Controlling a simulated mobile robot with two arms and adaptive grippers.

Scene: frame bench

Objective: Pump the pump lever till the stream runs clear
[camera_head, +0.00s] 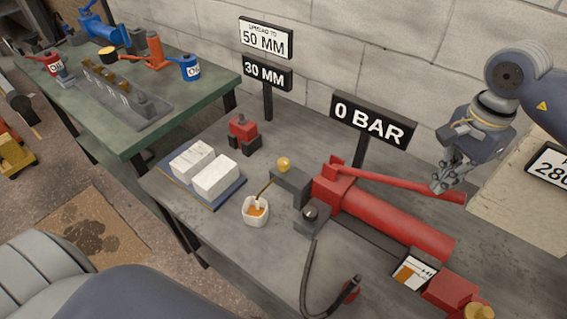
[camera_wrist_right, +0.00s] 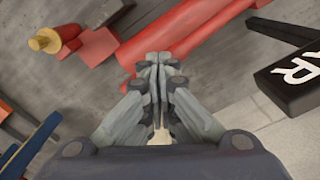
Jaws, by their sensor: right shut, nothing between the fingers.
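A red hand pump (camera_head: 395,220) lies on the grey bench, with its long red pump lever (camera_head: 400,183) lying low above the cylinder. A thin amber stream (camera_head: 264,190) runs from the dark block beside the brass knob into a white cup (camera_head: 256,219) holding orange liquid. My right gripper (camera_head: 440,186) is shut and empty near the lever's free end; whether it touches is unclear. In the right wrist view, its closed fingertips (camera_wrist_right: 158,62) are in front of red pump parts (camera_wrist_right: 185,35). My left gripper is not in view.
A sign (camera_head: 372,121) reading 0 BAR stands behind the pump. White blocks (camera_head: 215,177) lie on a blue tray left of the cup. A black hose (camera_head: 308,270) curls in front of the pump. A green bench (camera_head: 130,140) with tools is at left.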

